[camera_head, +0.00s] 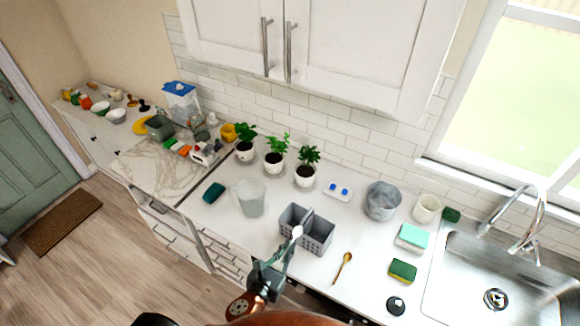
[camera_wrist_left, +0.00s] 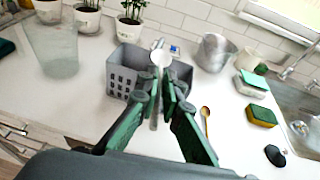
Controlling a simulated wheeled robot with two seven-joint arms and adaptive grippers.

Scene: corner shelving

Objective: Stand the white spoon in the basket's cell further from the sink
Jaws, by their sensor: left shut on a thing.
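The white spoon (camera_head: 297,231) is in my left gripper (camera_head: 279,257), which is shut on its handle with the bowl end up. In the left wrist view the white spoon (camera_wrist_left: 162,58) stands between the fingertips of my left gripper (camera_wrist_left: 160,98). The grey basket (camera_head: 318,246) has two cells side by side, with a divider and perforated walls. The spoon's bowl overlaps the basket's middle in the head view; I cannot tell its height above it. The basket (camera_wrist_left: 122,78) shows behind the fingers. The sink (camera_head: 455,285) is at the right, so the left cell is the further one.
A wooden spoon (camera_head: 343,266) lies right of the basket. A clear bin (camera_head: 251,198) stands to its left, potted plants (camera_head: 275,160) behind. A sponge (camera_head: 403,271), a grey pot (camera_head: 382,201) and a black round item (camera_head: 396,305) are nearer the sink.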

